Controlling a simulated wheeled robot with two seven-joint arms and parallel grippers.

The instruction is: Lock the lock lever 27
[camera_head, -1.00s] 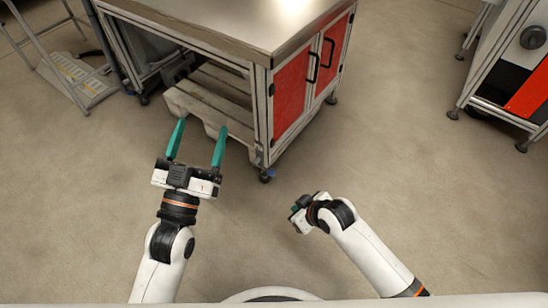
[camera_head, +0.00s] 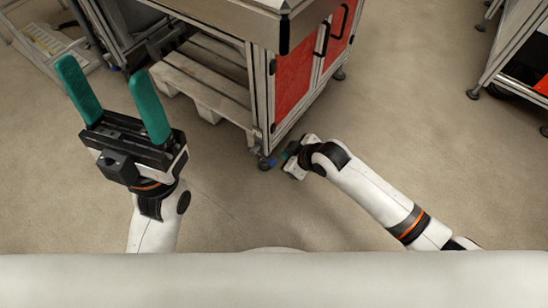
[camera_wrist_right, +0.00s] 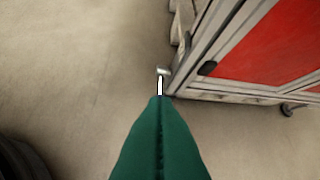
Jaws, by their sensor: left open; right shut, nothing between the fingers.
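The cart's near corner has a small dark and blue caster (camera_head: 264,161) at floor level; lock lever 27 cannot be made out for certain there. My right gripper (camera_head: 283,158) is low beside this corner, apart or touching I cannot tell. In the right wrist view its green fingers (camera_wrist_right: 159,105) are shut with nothing between them. A small pale metal piece (camera_wrist_right: 162,72) shows just beyond the fingertips, beside the cart's lower corner. My left gripper (camera_head: 108,78) is open and empty, raised to the left of the cart, its teal fingers pointing up.
The metal-framed cart (camera_head: 258,90) has red door panels (camera_head: 293,88) with black handles and a pallet-like wooden rack (camera_head: 205,80) below. Another framed unit (camera_head: 520,65) stands at the right. The floor around my right arm is clear.

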